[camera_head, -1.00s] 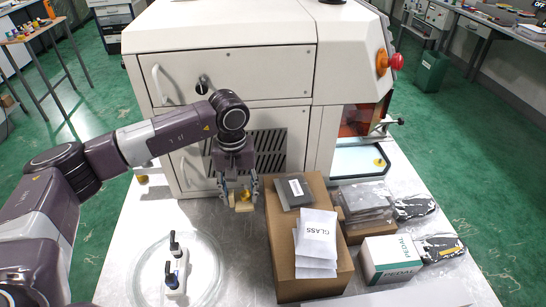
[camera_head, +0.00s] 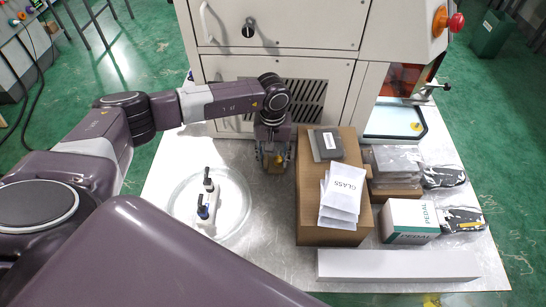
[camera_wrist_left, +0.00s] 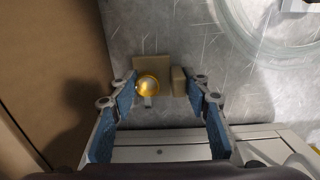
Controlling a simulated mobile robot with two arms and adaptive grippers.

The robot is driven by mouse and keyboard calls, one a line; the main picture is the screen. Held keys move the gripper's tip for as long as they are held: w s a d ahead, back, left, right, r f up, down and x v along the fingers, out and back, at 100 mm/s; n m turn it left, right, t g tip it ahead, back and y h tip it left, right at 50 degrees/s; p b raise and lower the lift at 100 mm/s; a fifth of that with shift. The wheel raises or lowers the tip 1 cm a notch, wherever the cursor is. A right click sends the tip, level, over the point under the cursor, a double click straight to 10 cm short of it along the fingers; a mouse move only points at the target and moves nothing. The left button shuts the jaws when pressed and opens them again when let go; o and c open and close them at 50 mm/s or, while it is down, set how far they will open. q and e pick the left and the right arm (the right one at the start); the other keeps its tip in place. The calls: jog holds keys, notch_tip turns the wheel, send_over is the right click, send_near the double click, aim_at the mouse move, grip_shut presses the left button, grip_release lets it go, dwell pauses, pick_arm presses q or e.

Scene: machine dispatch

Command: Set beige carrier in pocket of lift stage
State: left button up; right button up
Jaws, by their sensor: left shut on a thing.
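My left gripper (camera_head: 273,164) hangs pointing down in front of the white machine, left of the brown carton. It is shut on the beige carrier (camera_head: 275,169), which is small and partly hidden between the fingers. In the left wrist view, the beige carrier (camera_wrist_left: 152,65) shows a flat plate, a raised block and a round yellow knob, between the blue finger pads. A pale plate with a dark teal edge (camera_head: 395,135) and a small yellow piece stands at the machine's right side. I cannot tell whether it is the lift stage; no pocket is clear. My right gripper is not in view.
The brown carton (camera_head: 311,196) bears a grey case and white GLASS packets. Bagged parts, a PEDAL box (camera_head: 408,220) and a long white box (camera_head: 398,265) lie to the right. A clear round dish (camera_head: 232,190) with bottles stands left. The machine front (camera_head: 300,60) closes off the back.

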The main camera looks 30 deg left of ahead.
pick_arm(q)
jog(key=shift+f, duration=0.2)
jog(key=o, duration=1.3)
jog(key=shift+r, duration=0.1)
jog(key=shift+c, duration=0.2)
